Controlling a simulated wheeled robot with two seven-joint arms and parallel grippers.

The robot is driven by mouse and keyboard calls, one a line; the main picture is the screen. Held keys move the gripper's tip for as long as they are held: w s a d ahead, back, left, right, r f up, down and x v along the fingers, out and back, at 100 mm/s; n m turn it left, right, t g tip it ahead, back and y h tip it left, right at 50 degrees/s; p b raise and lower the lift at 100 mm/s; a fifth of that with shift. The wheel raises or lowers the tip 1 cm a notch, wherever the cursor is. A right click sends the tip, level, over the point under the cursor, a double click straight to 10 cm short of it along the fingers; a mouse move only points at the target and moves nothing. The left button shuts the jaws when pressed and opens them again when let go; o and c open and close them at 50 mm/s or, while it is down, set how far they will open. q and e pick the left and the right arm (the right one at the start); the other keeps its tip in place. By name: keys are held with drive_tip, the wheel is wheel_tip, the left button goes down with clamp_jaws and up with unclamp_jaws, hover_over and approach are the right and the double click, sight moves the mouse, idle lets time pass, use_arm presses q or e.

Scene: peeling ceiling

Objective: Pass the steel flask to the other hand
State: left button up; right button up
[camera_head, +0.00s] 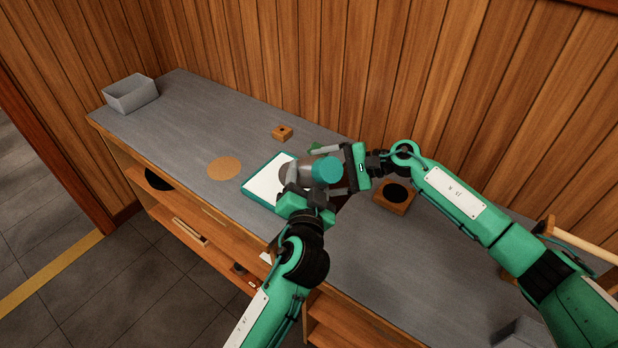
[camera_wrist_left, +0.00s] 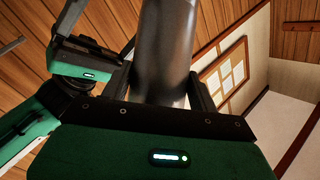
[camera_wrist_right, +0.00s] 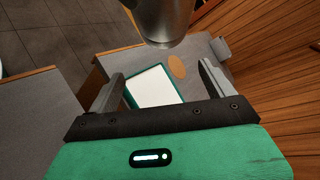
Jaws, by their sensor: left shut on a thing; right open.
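The steel flask (camera_head: 305,171) is a grey metal cylinder with a teal end (camera_head: 328,169), held above the counter. My left gripper (camera_head: 298,190) is shut on it from the near side; the steel body (camera_wrist_left: 166,45) rises between the fingers in the left wrist view. My right gripper (camera_head: 331,172) comes from the right and is open, its fingers on either side of the teal end in the head view. In the right wrist view the flask's steel body (camera_wrist_right: 162,18) shows at the top, above the open fingers. Whether the right fingers touch it cannot be told.
A white board with teal edges (camera_head: 262,183) lies below the flask. A cork disc (camera_head: 224,167), a small wooden block (camera_head: 283,133) and a grey bin (camera_head: 131,94) stand left. A wooden block with a dark round top (camera_head: 396,194) sits below my right arm.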

drive_tip(key=s+a+f+m+g, duration=0.2)
drive_tip(key=s+a+f+m, duration=0.4)
drive_tip(key=s+a+f, duration=0.75)
drive_tip(key=s+a+f+m+g, duration=0.3)
drive_tip(key=s+a+f+m, duration=0.2)
drive_tip(key=s+a+f, duration=0.85)
drive_tip(key=w+d+f+m+t+h, duration=0.2)
drive_tip(key=w+d+f+m+t, duration=0.2)
drive_tip(key=d+f+m+t, duration=1.1)
drive_tip(key=s+d+f+m+g+h, duration=0.2)
drive_tip(key=d+f+m+h, duration=0.15)
drive_tip(key=d+m, duration=0.35)
drive_tip(key=s+d+f+m+g+h, duration=0.2)
drive_tip(key=d+f+m, duration=0.25)
drive_tip(key=m, duration=0.55)
drive_tip(key=s+d+f+m+g+h, duration=0.2)
drive_tip(key=s+d+f+m+h, duration=0.2)
drive_tip(key=s+d+f+m, duration=0.55)
drive_tip(key=s+d+f+m+g, duration=0.1)
drive_tip(key=s+d+m, duration=0.1)
drive_tip(key=s, duration=0.5)
drive_tip(key=s+d+f+m+g+h, duration=0.1)
drive_tip(key=s+d+m+g, duration=0.1)
drive_tip(key=s+d, duration=0.3)
drive_tip(key=s+d+f+m+g+h, duration=0.1)
drive_tip(key=s+d+m, duration=0.3)
drive_tip(key=s, duration=0.5)
drive_tip(key=shift+s+d+f+g, duration=0.15)
drive_tip(key=shift+d+f+g, duration=0.05)
drive_tip(key=shift+f+g, duration=0.3)
